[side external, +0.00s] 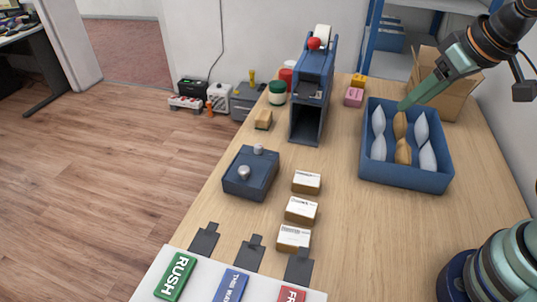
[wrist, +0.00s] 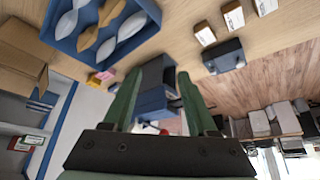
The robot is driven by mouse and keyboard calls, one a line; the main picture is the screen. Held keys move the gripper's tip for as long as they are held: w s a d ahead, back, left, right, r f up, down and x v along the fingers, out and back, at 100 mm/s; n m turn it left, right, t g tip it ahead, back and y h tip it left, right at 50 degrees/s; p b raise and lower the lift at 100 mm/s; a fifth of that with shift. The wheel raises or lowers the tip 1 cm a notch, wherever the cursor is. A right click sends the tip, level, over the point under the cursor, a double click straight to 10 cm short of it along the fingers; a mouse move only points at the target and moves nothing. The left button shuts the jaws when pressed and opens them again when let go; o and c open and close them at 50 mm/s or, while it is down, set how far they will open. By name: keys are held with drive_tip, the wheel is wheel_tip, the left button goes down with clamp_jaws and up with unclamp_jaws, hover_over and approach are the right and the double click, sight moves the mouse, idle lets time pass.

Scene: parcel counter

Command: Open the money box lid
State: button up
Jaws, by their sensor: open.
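The money box (side external: 250,172) is a small dark blue box with two grey knobs, on the left side of the wooden counter. Its lid looks closed. The money box also shows in the wrist view (wrist: 223,56), at the upper right. My gripper (side external: 405,104) is at the upper right of the side view, over the blue crate's back edge and well away from the money box. Its two green fingers (wrist: 158,74) are apart in the wrist view, with nothing held between them.
A blue crate (side external: 405,182) with several twisted packets stands at the right. A tall blue dispenser (side external: 313,88) stands at the back. Several small labelled cartons (side external: 301,211) sit right of the money box. An open cardboard box (side external: 459,93) is behind the crate. The counter's middle is clear.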

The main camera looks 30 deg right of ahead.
drive_tip(key=w+a+r+n+g, duration=0.2)
drive_tip(key=w+a+r+n, duration=0.15)
drive_tip(key=w+a, duration=0.3)
drive_tip(key=n+g, duration=0.4)
drive_tip(key=n, duration=0.6)
hover_over(244, 169)
wheel_tip(244, 169, down, 10)
wheel_tip(244, 169, down, 12)
drive_tip(key=shift+f, duration=0.1)
clamp_jaws()
